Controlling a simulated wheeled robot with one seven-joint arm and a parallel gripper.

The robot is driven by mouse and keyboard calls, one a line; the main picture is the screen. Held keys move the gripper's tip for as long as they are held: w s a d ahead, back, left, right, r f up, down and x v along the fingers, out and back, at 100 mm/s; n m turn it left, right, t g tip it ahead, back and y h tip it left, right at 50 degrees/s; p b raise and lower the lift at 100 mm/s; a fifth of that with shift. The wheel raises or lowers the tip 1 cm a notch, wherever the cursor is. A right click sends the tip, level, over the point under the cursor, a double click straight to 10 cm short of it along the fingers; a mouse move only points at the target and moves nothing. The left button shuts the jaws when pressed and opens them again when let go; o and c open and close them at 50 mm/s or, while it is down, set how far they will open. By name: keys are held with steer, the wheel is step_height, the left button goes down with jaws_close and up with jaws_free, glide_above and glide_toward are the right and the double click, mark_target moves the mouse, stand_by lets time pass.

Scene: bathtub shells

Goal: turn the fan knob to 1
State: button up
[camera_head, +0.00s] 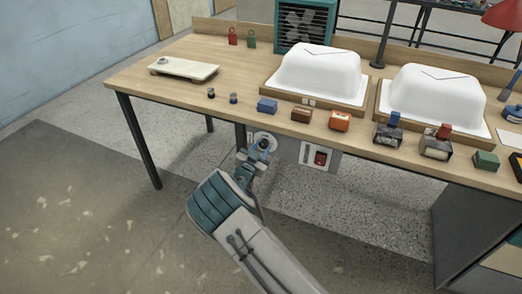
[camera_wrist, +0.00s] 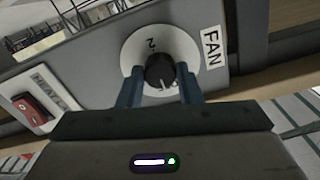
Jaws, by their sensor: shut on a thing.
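The fan knob (camera_wrist: 159,70) is black and sits on a round white dial plate (camera_wrist: 132,52). A 2 shows on the plate above the knob in the wrist view; the other marks are hidden. A pale pointer line on the knob faces down toward my gripper in that view. The FAN label (camera_wrist: 212,47) is to the right of the dial. My gripper (camera_wrist: 161,90) is shut on the knob, one blue finger on each side. In the head view my gripper (camera_head: 258,151) is at the dial plate (camera_head: 265,136) under the table's front edge.
A red switch (camera_wrist: 37,108) is left of the dial on the same grey panel; it also shows in the head view (camera_head: 320,158). The wooden table (camera_head: 130,77) above carries two white tub shells (camera_head: 320,70), small blocks and a pale tray (camera_head: 184,68).

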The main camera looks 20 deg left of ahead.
steer(key=shift+f+b, duration=0.15)
steer(key=shift+b, duration=0.15)
steer(key=m+b, duration=0.3)
steer(key=b, duration=0.1)
steer(key=shift+f+b, duration=0.2)
steer(key=shift+b, duration=0.2)
steer(key=m+b, duration=0.6)
steer(key=b, duration=0.4)
steer(key=shift+m, duration=0.3)
steer(key=m+b, duration=0.5)
steer(key=b, duration=0.3)
steer(key=shift+r, duration=0.1)
steer(key=m+b, duration=0.2)
steer(key=b, duration=0.1)
steer(key=shift+r+m, duration=0.25)
steer(key=shift+m, duration=0.05)
steer(key=shift+r+b, duration=0.1)
steer(key=shift+b, duration=0.2)
steer(key=o, duration=1)
